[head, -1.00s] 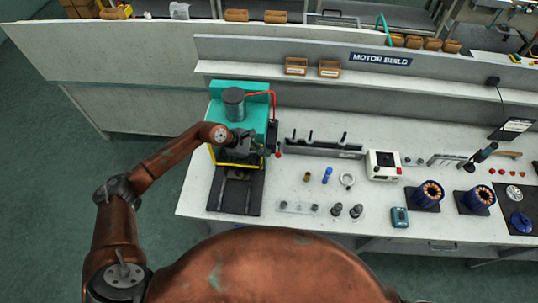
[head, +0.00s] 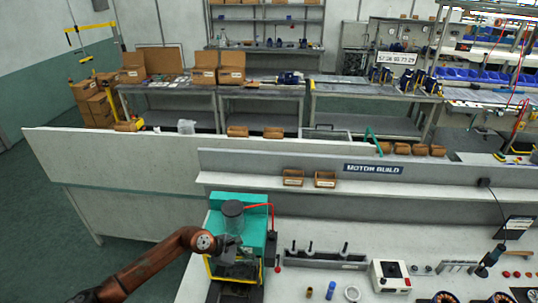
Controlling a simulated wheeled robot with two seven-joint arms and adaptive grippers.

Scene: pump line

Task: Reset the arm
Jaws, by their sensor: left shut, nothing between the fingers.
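My left arm (head: 150,265) comes in from the lower left in the head view. Its left gripper (head: 240,267) is shut and empty at the front of the teal press (head: 255,222). The gripper is dark against the machine, so I cannot tell whether it touches it. The press has a grey cylinder (head: 232,212) on top and a red lever (head: 260,206) at its right. My right gripper is not in view.
The bench carries a tool rack (head: 325,258), a white box with dials (head: 390,275) and small parts. A shelf with two brown bins (head: 293,178) (head: 325,180) and a MOTOR BUILD sign (head: 373,169) runs behind it. The green floor at left is clear.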

